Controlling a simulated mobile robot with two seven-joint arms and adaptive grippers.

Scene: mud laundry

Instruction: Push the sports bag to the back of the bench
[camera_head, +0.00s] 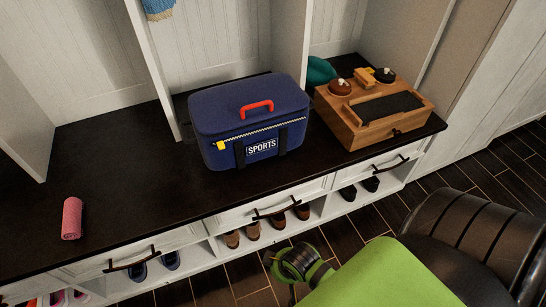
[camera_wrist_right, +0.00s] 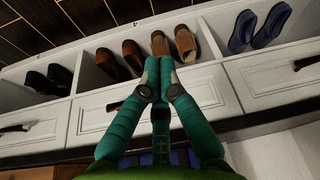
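The blue sports bag (camera_head: 235,112) stands upright on the dark bench top (camera_head: 120,165). It has a red handle, a yellow tag and a "SPORTS" label. Its front is near the bench's front edge, and dark bench top shows beside it and behind it. In the head view my right arm comes in from the lower right, and its end is low in front of the drawers, apart from the bag. In the right wrist view my right gripper's teal fingers (camera_wrist_right: 158,75) meet at the tips with nothing visible between them. My left gripper is not in view.
A wooden box (camera_head: 365,130) with items on top stands right of the bag, close to it. A pink rolled towel (camera_head: 72,218) lies at the left front. White dividers (camera_head: 150,65) rise behind the bag. Drawers with dark handles (camera_head: 275,207) and several shoes (camera_head: 253,230) are below.

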